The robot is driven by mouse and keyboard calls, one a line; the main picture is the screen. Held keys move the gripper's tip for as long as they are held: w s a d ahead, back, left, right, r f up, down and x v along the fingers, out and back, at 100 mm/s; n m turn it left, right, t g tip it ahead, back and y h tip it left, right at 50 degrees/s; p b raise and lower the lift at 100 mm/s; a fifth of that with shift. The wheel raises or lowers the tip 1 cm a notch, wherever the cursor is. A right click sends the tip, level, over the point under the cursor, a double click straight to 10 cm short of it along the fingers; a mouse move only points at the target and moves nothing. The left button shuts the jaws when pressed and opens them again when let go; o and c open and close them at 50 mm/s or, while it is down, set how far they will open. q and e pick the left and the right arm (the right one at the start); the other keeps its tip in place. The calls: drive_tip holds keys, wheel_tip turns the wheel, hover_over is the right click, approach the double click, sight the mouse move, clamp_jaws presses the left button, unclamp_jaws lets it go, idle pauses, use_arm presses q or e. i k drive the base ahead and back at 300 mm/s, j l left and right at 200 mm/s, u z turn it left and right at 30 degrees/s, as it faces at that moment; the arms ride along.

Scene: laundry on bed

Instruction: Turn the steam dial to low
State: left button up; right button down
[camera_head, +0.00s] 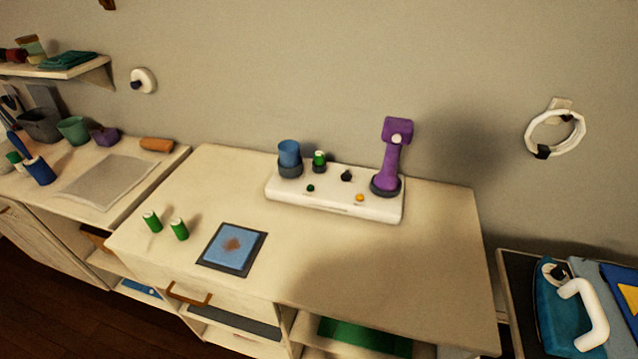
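A white base unit (330,204) stands near the back of the wooden cabinet top. It carries a small black knob (346,175), a small dark green knob (310,188) and an orange button (360,197). A purple upright handheld device (393,160) stands in a dark round holder at its right end. I cannot tell which control is the steam dial, and no setting marks are readable. Neither of my grippers is in view.
Two green cylinders (165,225) and a blue cloth (232,246) on a dark square lie on the cabinet top (330,262). Its front right is clear. A teal item with a white handle (585,315) sits at lower right. A white ring (555,146) hangs on the wall.

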sight(346, 177)
drive_tip(key=j+z, duration=0.3)
drive_tip(key=z, duration=0.15)
drive_tip(key=j+z, duration=0.65)
drive_tip(key=z, duration=0.25)
